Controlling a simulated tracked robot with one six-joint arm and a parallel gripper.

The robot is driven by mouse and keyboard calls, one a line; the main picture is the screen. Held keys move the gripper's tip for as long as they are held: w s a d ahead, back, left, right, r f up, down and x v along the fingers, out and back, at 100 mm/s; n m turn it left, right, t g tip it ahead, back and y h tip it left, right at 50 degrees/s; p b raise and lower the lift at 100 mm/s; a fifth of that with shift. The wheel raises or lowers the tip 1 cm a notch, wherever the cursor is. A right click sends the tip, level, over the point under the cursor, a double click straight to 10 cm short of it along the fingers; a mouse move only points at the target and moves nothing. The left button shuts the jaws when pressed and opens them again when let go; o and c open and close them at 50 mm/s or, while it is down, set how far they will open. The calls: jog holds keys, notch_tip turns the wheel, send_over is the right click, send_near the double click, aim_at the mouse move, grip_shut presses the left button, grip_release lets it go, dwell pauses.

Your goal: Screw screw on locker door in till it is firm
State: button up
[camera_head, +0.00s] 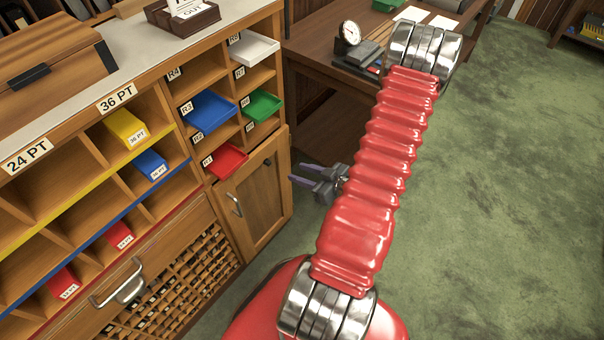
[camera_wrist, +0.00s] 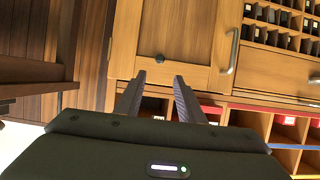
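The locker door (camera_head: 262,202) is a shut wooden door low on the cabinet, with a metal handle at its left. It also shows, turned over, in the wrist view (camera_wrist: 190,30). The screw (camera_wrist: 160,59) is a small dark round head on the door, near one edge in the wrist view; how far it stands out I cannot tell. My gripper (camera_head: 291,180) is to the right of the door. In the wrist view my gripper (camera_wrist: 159,78) is open and empty, its fingertips on either side of the screw's line, apart from it.
The metal door handle (camera_wrist: 231,52) stands out beside the screw. Pigeonholes with a red tray (camera_head: 224,160) and other coloured trays are above the door. A dark wooden desk (camera_head: 325,60) stands behind. Green carpet (camera_head: 500,200) is clear on the right.

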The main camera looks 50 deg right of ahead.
aim_at(270, 163)
jog(key=shift+w, duration=0.1)
jog(key=x, duration=1.3)
jog(key=shift+w+f, duration=0.25)
grip_shut()
dwell(0.5)
